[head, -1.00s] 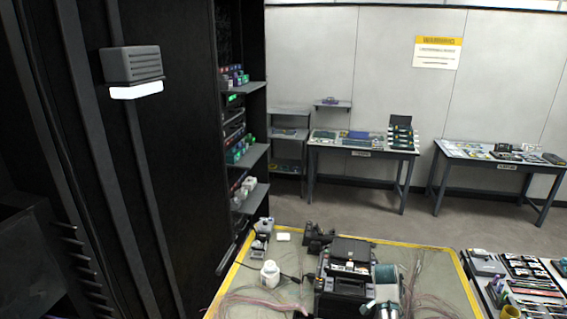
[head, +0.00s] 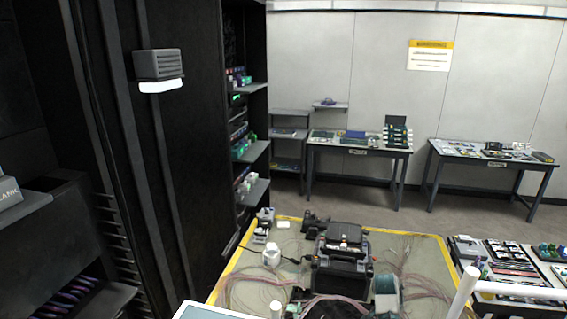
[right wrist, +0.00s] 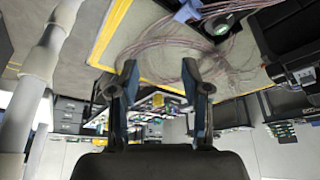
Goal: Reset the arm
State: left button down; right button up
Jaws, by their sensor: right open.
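My right gripper (right wrist: 160,92) shows in the right wrist view. Its two blue-faced fingers stand apart with nothing between them. Loose pinkish fibres (right wrist: 165,48) and the yellow mat edge (right wrist: 112,30) lie beyond the fingertips in that view. In the head view a pale link of my right arm (head: 464,294) stands at the lower right, but its gripper is outside that view. My left gripper is in neither view. The black fusion splicer (head: 343,274) stands on the workbench (head: 420,250), with a green spool (head: 387,284) beside it.
A white bottle (head: 272,256) and small devices (head: 262,228) stand left of the splicer. Pink fibres (head: 245,292) spread on both sides. A parts table (head: 462,240) stands at right. A tall black cabinet (head: 165,190) bounds the left. Two benches stand along the back wall.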

jog(key=s+a+f+n+t, duration=0.15)
jog(key=s+f+n, duration=0.25)
jog(key=s+f, duration=0.45)
jog(key=s+a+f+n+g, duration=0.1)
jog(key=s+a+f+n, duration=0.2)
jog(key=s+f, duration=0.5)
jog(key=s+a+r+n+y, duration=0.1)
jog(key=s+a+n, duration=0.25)
jog(key=s, duration=0.45)
jog(key=s+a+r+n+t+y, duration=0.15)
jog(key=s+a, duration=0.25)
jog(key=s, duration=0.4)
jog(key=s+a+r+n+y, duration=0.1)
jog(key=s+a+n+y, duration=0.15)
jog(key=s, duration=0.65)
notch_tip(320, 180, down, 32)
jog(key=s+g+b, duration=0.1)
jog(key=g+b, duration=0.1)
jog(key=b, duration=0.4)
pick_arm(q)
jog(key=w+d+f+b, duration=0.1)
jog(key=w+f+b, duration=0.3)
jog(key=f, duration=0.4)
pick_arm(e)
jog(key=s+d+f, duration=0.1)
jog(key=s+f, duration=1.3)
jog(key=f, duration=0.4)
jog(key=shift+d+f+n+g+h, duration=0.25)
jog(key=shift+f+n+g+h, duration=0.05)
jog(key=shift+f+n+g, duration=0.1)
